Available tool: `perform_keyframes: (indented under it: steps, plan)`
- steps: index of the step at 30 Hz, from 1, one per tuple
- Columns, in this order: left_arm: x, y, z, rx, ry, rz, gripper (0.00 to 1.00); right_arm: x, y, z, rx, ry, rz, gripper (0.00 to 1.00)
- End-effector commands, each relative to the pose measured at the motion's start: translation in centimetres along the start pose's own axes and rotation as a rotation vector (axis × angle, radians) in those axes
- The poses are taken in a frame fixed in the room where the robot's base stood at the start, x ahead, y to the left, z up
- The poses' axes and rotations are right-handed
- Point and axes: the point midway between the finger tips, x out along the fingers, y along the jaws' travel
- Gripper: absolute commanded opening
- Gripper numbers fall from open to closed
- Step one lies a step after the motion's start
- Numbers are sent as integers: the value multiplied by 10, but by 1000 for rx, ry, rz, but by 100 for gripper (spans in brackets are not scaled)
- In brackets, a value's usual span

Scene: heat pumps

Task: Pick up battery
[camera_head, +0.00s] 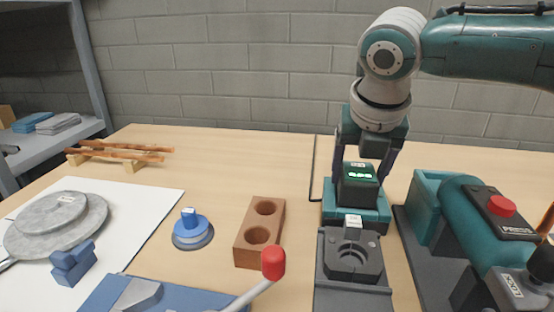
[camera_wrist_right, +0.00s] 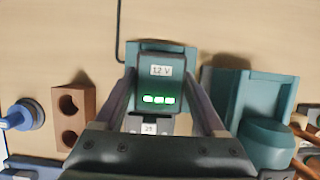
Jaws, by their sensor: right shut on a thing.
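The battery (camera_head: 358,190) is a dark box with lit green bars on its face. It sits at or just above a teal base (camera_head: 375,219) behind a dark grey fixture. In the right wrist view the battery (camera_wrist_right: 150,84) shows a "12 V" label, with a finger on each side. My right gripper (camera_head: 362,174) points down over the battery and is shut on its sides. I cannot tell whether the battery still touches the base. My left gripper is not in view.
The dark grey fixture (camera_head: 352,287) with a round recess stands in front. A teal press (camera_head: 465,215) with a red button stands close on the right. A brown block with two holes (camera_head: 245,251) and a red-knobbed lever (camera_head: 273,262) are on the left. Bare table lies behind the block.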

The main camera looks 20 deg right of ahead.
Motion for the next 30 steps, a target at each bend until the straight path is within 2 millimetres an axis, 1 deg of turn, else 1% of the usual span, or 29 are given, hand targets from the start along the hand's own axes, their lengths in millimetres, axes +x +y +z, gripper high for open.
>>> perform_keyframes:
  steps: [1, 5, 12, 15, 18, 21, 24, 30]
  plan:
    - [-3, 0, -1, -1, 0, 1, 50, -9, 1, 5, 1, -4, 4, 0]
    - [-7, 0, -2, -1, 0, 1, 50, -34, 1, 16, 1, -7, 5, 0]
    - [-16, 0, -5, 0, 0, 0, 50, -102, 1, 44, 1, -8, 6, 0]
    - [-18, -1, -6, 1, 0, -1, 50, -127, 1, 54, 1, -7, 5, 0]
    - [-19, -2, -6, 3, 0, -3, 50, -147, 1, 62, 1, -5, 5, 0]
    - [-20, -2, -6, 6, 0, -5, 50, -161, 1, 68, 1, -4, 4, 0]
    - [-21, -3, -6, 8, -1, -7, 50, -170, 1, 71, 0, -2, 3, 0]
    - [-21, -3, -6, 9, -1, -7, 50, -175, 0, 73, 0, -2, 2, 0]
